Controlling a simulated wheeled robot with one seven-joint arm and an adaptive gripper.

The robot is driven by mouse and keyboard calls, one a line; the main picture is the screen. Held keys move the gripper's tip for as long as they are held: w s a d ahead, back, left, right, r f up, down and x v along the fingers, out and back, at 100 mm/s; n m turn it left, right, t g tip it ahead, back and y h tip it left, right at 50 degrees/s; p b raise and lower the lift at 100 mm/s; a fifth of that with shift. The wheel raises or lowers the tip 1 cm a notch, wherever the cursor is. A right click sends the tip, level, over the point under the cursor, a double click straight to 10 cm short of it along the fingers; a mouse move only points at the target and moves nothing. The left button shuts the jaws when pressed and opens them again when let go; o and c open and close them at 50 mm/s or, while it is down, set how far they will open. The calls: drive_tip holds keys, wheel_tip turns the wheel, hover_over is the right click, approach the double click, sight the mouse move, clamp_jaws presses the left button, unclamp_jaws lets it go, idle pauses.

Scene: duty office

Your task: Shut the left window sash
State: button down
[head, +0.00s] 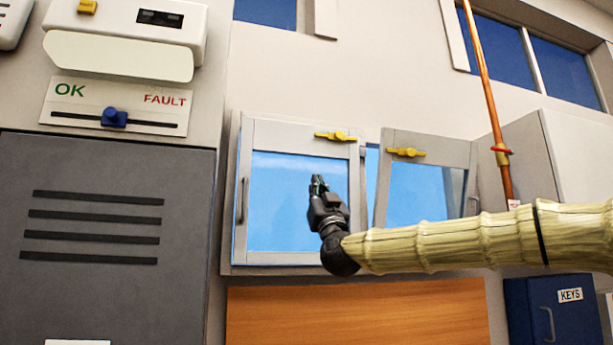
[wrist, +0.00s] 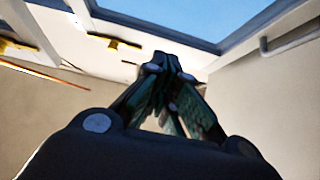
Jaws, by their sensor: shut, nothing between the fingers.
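The left window sash (head: 300,134) has a pale grey frame, blue glass, a grey bar handle (head: 243,200) on its left side and a yellow latch (head: 336,136) at its top. It looks slightly ajar at its left edge; how far is hard to tell. My gripper (head: 318,184) is in front of the right part of its glass, fingers pointing up, shut and empty. In the wrist view my shut fingers (wrist: 172,70) appear below a pale frame with blue glass, with a grey bar handle (wrist: 290,38) at right. Contact with the sash cannot be told.
The right sash (head: 427,146) stands tilted beside it, with its own yellow latch (head: 406,152). A copper pipe (head: 486,80) runs down at right, near my arm. A grey cabinet (head: 100,290) stands left, a wooden panel (head: 350,312) below, and a blue KEYS box (head: 535,315) lower right.

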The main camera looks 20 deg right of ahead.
sight(302, 166)
drive_tip(key=shift+w+f+p+x, duration=0.3)
drive_tip(key=shift+p+x, duration=1.05)
drive_tip(key=shift+x, duration=0.8)
drive_tip(key=shift+w+f+p+x, duration=0.3)
drive_tip(key=shift+p+x, duration=1.1)
drive_tip(key=shift+x, duration=0.8)
drive_tip(key=shift+w+f+p+x, duration=0.2)
drive_tip(key=shift+w+p+x, duration=0.15)
drive_tip(key=shift+p+x, duration=1.4)
drive_tip(key=shift+w+r+b, duration=0.3)
drive_tip(key=shift+b, duration=0.1)
drive_tip(key=shift+w+a+r+g, duration=0.15)
drive_tip(key=shift+w+g, duration=0.1)
drive_tip(key=shift+w, duration=0.3)
drive_tip(key=shift+w+d+r+g, duration=0.15)
drive_tip(key=shift+w+g, duration=0.1)
drive_tip(key=shift+w, duration=0.3)
drive_tip(key=shift+r, duration=0.1)
